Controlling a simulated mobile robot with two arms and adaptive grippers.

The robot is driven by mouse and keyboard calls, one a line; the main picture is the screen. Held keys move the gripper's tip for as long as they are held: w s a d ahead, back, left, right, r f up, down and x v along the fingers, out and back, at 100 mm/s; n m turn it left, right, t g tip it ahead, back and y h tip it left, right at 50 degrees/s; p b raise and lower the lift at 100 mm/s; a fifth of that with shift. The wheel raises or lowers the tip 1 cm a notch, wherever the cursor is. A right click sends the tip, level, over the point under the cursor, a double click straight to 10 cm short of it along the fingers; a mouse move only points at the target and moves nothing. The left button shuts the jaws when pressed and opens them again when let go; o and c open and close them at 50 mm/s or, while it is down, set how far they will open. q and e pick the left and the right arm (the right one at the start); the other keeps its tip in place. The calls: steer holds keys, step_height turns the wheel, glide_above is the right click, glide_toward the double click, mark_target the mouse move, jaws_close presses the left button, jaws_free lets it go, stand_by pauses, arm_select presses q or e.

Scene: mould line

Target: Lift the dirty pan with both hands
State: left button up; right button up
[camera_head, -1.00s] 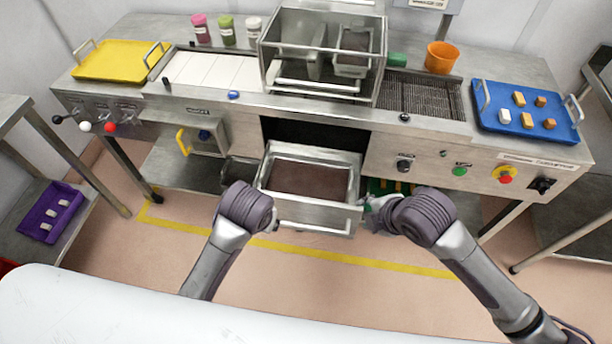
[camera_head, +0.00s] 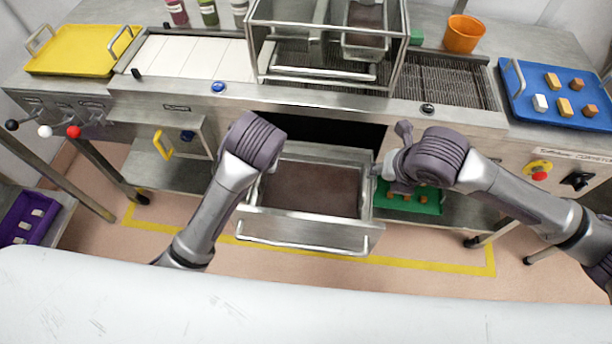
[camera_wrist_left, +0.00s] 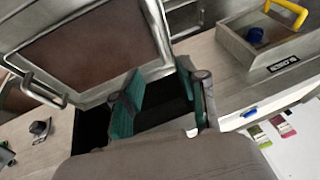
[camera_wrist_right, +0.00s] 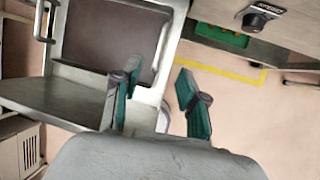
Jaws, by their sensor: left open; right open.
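The dirty pan (camera_head: 312,188), a metal pan with a brown inside, sits in the pulled-out drawer at the front of the machine. It also shows in the left wrist view (camera_wrist_left: 88,52) and the right wrist view (camera_wrist_right: 112,32). My left arm reaches to its left side; in the left wrist view the open left gripper (camera_wrist_left: 158,92) has its green-padded fingers near the rim, empty. My right arm reaches to its right side; the open right gripper (camera_wrist_right: 158,88) has its fingers apart by the rim, empty. In the head view the left fingertips are hidden behind the wrist.
The drawer front (camera_head: 305,232) carries a bar handle. A clear-walled box (camera_head: 325,75) stands above on the machine top. A green tray (camera_head: 418,203) lies on the lower shelf to the right. A yellow tray (camera_head: 78,45) and a blue tray (camera_head: 522,92) stand at the ends.

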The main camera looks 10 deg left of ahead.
mark_target(365, 180)
arm_select(q)
steer(key=x, duration=1.4)
arm_select(e)
steer(key=x, duration=1.4)
steer(key=shift+d, duration=0.1)
arm_select(q)
jaws_close()
arm_select(e)
jaws_close()
arm_select(q)
steer(key=shift+r, duration=0.15)
arm_select(e)
steer(key=shift+w+r, duration=0.1)
